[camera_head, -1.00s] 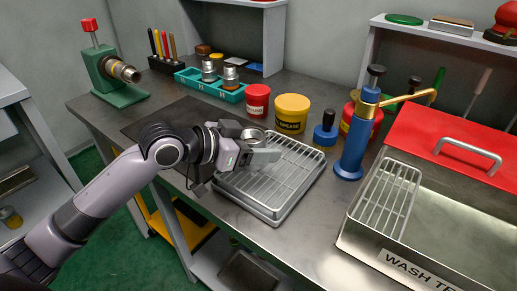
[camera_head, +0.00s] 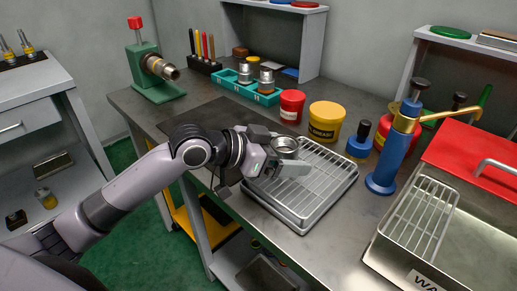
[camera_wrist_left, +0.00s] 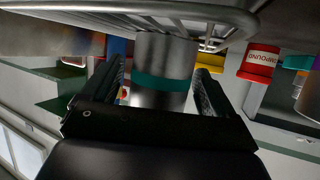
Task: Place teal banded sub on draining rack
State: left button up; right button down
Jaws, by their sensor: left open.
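The teal banded sub, a metal cylinder (camera_head: 286,144), is upright at the back left part of the draining rack (camera_head: 326,186). In the left wrist view, which is upside down, its teal band (camera_wrist_left: 162,82) shows clearly, and its end meets the rack's wires (camera_wrist_left: 190,12) or is very close to them. My left gripper (camera_head: 283,166) is open, with one finger on each side of the sub. In the head view the gripper hides the sub's lower part. My right gripper is not in view.
Red (camera_head: 291,107) and yellow (camera_head: 326,122) tubs stand behind the rack. A blue pump (camera_head: 391,155) stands to its right, before the wash tank (camera_head: 384,262). A teal tray (camera_head: 244,86) holds more metal cylinders.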

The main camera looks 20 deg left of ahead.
pick_arm(q)
jog(key=v, duration=1)
jog(key=shift+s+a+r, duration=0.15)
jog(key=shift+s+a, duration=0.05)
jog(key=shift+s, duration=0.05)
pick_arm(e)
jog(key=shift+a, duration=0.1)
